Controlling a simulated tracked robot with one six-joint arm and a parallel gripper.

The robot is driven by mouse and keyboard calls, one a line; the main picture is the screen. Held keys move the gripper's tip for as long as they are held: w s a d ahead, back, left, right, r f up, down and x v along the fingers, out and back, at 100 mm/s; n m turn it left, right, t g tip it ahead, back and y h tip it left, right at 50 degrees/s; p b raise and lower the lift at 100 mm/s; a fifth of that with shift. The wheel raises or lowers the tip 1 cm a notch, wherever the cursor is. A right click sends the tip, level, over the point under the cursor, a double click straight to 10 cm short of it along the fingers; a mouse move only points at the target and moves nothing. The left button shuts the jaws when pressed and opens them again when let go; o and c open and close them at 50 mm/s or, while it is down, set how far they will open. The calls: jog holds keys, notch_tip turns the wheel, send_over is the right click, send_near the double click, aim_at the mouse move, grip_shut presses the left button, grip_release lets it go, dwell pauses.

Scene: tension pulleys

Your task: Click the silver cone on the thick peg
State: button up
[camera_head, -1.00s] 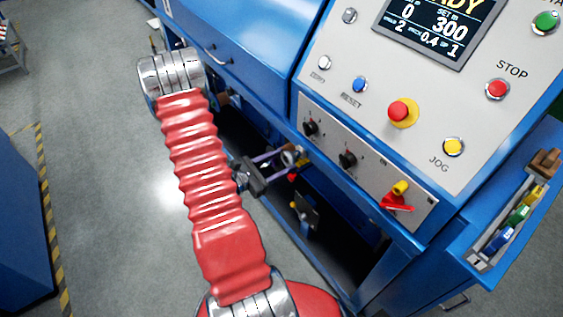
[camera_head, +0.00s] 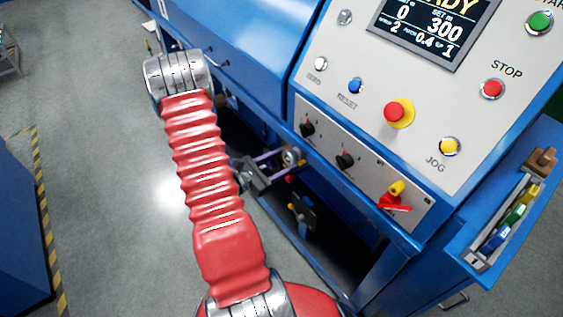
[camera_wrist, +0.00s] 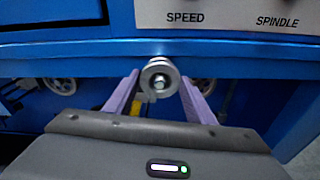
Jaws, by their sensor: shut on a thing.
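The silver cone (camera_wrist: 160,72) is a round, stepped metal piece with a hole in its middle. My gripper (camera_wrist: 158,82) is shut on it, with a purple finger on each side. In the wrist view the cone is just below the blue machine's lower panel edge, and a small bright round end shows in its centre. In the head view the cone (camera_head: 291,156) shows at the tips of my gripper (camera_head: 282,158), under the knob panel. I cannot make out the thick peg; whether the cone touches it cannot be told.
The blue cabinet edge (camera_wrist: 85,56) runs close above my fingers. A spoked pulley wheel (camera_wrist: 62,86) is behind at the left. The open bay (camera_head: 345,235) below the knob panel (camera_head: 360,165) is dark. A red switch (camera_head: 393,198) sticks out at the right.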

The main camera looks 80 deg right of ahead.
jog(key=shift+s+d, duration=0.4)
jog(key=shift+d, duration=0.1)
dwell(0.8)
jog(key=o, duration=1.2)
jog(key=shift+w+a, duration=0.1)
jog(key=v, duration=1.3)
jog(key=shift+w+a, duration=0.2)
jog(key=shift+w, duration=0.05)
jog(key=shift+f, duration=0.1)
